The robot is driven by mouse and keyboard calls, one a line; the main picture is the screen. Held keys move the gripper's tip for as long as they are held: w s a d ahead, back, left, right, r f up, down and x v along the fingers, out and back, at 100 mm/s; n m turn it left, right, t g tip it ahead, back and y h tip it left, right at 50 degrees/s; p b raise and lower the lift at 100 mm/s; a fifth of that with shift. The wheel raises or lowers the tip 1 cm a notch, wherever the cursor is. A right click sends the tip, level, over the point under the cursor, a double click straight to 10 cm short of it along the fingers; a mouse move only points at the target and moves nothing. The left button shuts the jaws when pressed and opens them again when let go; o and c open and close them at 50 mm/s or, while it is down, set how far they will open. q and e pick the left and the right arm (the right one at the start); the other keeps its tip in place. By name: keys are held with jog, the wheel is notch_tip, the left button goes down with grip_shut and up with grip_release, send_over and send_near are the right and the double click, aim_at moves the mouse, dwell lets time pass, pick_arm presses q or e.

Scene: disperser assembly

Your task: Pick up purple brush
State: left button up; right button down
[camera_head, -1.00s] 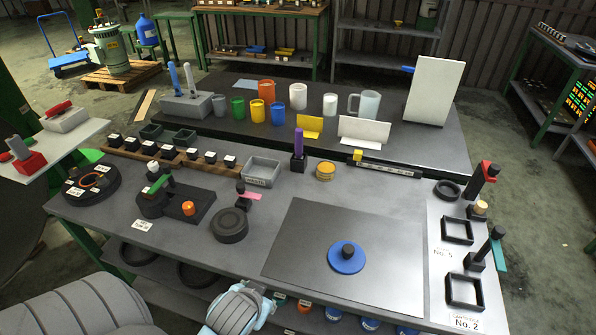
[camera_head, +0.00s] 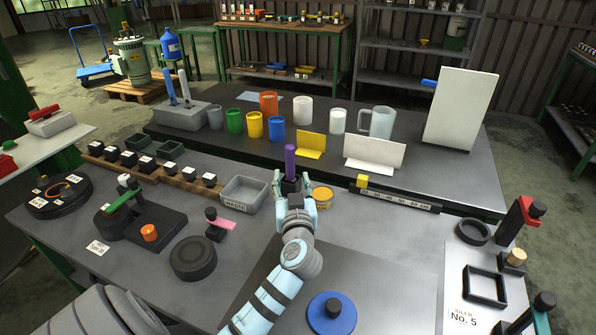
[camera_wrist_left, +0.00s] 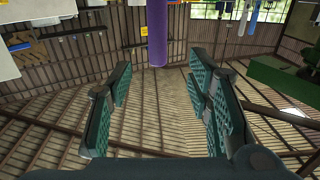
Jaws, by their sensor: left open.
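The purple brush (camera_head: 290,160) stands upright in a dark square holder (camera_head: 291,186) near the back of the front table. My left gripper (camera_head: 292,179) reaches in from the front. It is open, its fingers showing to either side of the dark holder in the head view. In the left wrist view the brush (camera_wrist_left: 157,35) hangs in from the top, beyond the open fingers (camera_wrist_left: 160,90), with nothing between the pads. The brush's lower part is not seen. My right gripper is not in view.
A grey waste bin (camera_head: 244,194) stands just left of the gripper and a round yellow-orange stack (camera_head: 323,196) just right. Behind are a yellow card (camera_head: 311,145), a white card (camera_head: 374,154) and several mugs. A blue disc (camera_head: 331,314) lies in front.

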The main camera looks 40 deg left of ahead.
aim_at(290, 159)
pick_arm(q)
jog(key=x, duration=0.5)
jog(key=shift+w+a+r, duration=0.1)
jog(key=shift+a+r, duration=0.1)
jog(key=shift+r, duration=0.1)
jog(key=x, duration=0.3)
jog(key=f+x, duration=0.1)
jog(key=x, duration=0.1)
jog(key=shift+w, duration=0.4)
jog(key=shift+a, duration=0.2)
grip_shut()
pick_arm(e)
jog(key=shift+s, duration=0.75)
pick_arm(q)
jog(key=shift+r, duration=0.15)
